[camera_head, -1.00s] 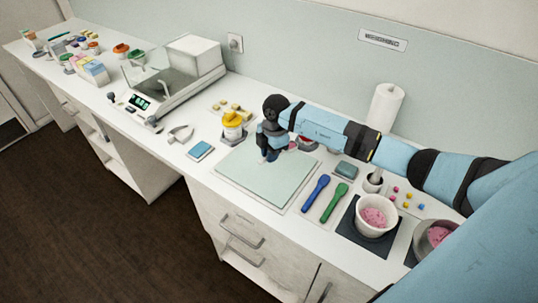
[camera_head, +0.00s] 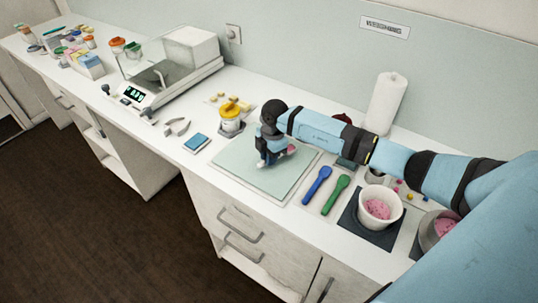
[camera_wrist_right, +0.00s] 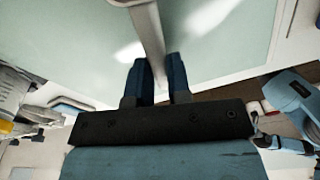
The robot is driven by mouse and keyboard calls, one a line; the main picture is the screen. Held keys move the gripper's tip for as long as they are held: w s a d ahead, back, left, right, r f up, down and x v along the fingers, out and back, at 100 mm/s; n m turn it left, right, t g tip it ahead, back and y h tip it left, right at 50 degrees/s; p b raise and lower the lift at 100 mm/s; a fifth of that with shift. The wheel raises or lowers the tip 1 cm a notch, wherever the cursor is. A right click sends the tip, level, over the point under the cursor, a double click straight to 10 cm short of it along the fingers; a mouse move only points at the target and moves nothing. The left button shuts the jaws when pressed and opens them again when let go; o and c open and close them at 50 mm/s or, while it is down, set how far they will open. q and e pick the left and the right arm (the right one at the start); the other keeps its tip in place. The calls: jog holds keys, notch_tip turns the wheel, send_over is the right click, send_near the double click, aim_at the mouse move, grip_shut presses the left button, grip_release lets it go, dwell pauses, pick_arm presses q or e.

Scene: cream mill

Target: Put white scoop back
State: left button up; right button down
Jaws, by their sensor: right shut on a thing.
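My right gripper (camera_head: 268,161) is over the pale green mat (camera_head: 240,172). In the right wrist view its two dark blue fingers (camera_wrist_right: 160,82) are shut on a pale, narrow handle, the white scoop (camera_wrist_right: 148,30). The handle runs up out of the frame, so the scoop's far end is hidden there. In the head view a small pink patch (camera_head: 291,149) shows just right of the gripper. I cannot tell whether it is in the scoop.
Blue (camera_head: 317,186) and green (camera_head: 335,195) scoops lie right of the mat.

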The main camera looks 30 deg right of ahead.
dwell(0.3)
jog(key=c, duration=1)
grip_release()
jog(key=r, duration=0.4)
jog(key=d+r+b, duration=0.1)
jog(key=r, duration=0.8)
jog(key=shift+d+r+b, duration=0.35)
jog(key=shift+b, duration=0.05)
